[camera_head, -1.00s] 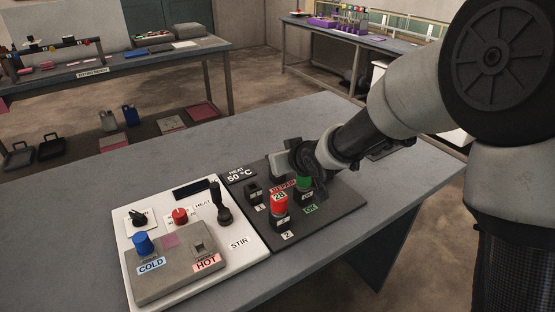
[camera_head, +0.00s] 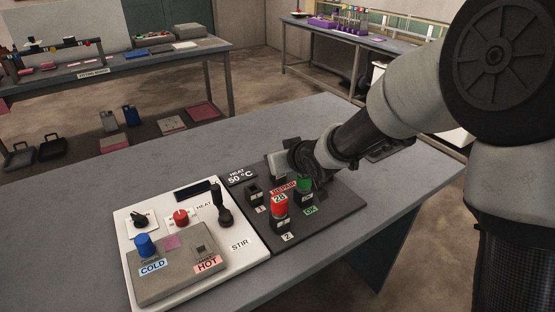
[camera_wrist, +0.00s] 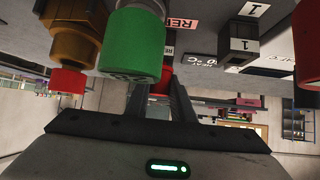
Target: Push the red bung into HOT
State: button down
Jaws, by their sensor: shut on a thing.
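The HOT socket (camera_head: 201,249) is a square hole beside its pink label on the grey block at front left. A blue bung (camera_head: 142,246) stands at COLD on the same block. My gripper (camera_head: 307,168) is over the dark board to the right, beside a green cylinder (camera_head: 304,184) that partly hides it. In the wrist view my fingers (camera_wrist: 160,90) are shut on a red thing, which I take for the red bung (camera_wrist: 160,87). It is mostly hidden behind the green cylinder (camera_wrist: 134,45). A red cylinder marked 28 (camera_head: 279,206) stands in front at place 2.
A black lever (camera_head: 223,207) at STIR and a red knob (camera_head: 181,216) rise from the white panel (camera_head: 245,260). A brown part with a red end (camera_wrist: 72,65) is close on the left in the wrist view. The bench left of the panel is clear.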

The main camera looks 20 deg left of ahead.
notch_tip(320, 180, up, 9)
jog(key=p, duration=0.8)
jog(key=shift+w, duration=0.1)
jog(key=shift+f, duration=0.15)
jog(key=shift+d, duration=0.15)
